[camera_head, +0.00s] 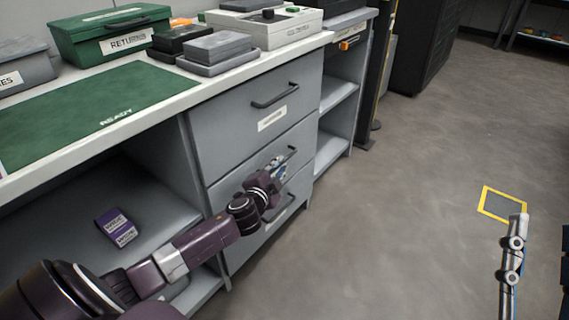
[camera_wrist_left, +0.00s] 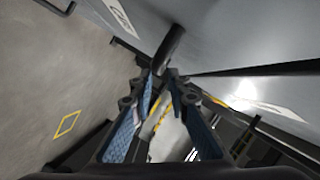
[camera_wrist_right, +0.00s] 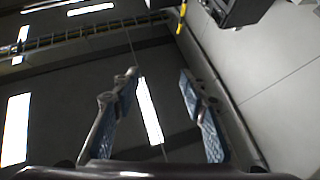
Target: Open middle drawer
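The grey drawer unit has a top drawer (camera_head: 240,118), a middle drawer (camera_head: 233,182) and a bottom drawer below it. The middle drawer front looks flush with the unit. Its dark bar handle (camera_head: 291,153) is partly hidden by my left gripper (camera_head: 279,167). In the left wrist view, the handle (camera_wrist_left: 170,45) runs down to between the close-set fingertips of my left gripper (camera_wrist_left: 161,76), which appears shut on it. My right gripper (camera_wrist_right: 158,75) is open and empty in the right wrist view. In the head view it is low at the right (camera_head: 513,250), over the floor.
The worktop above carries a green mat (camera_head: 90,115), a green box (camera_head: 110,35), grey and black boxes and a pale device (camera_head: 265,28). The floor (camera_head: 400,180) before the drawers is clear.

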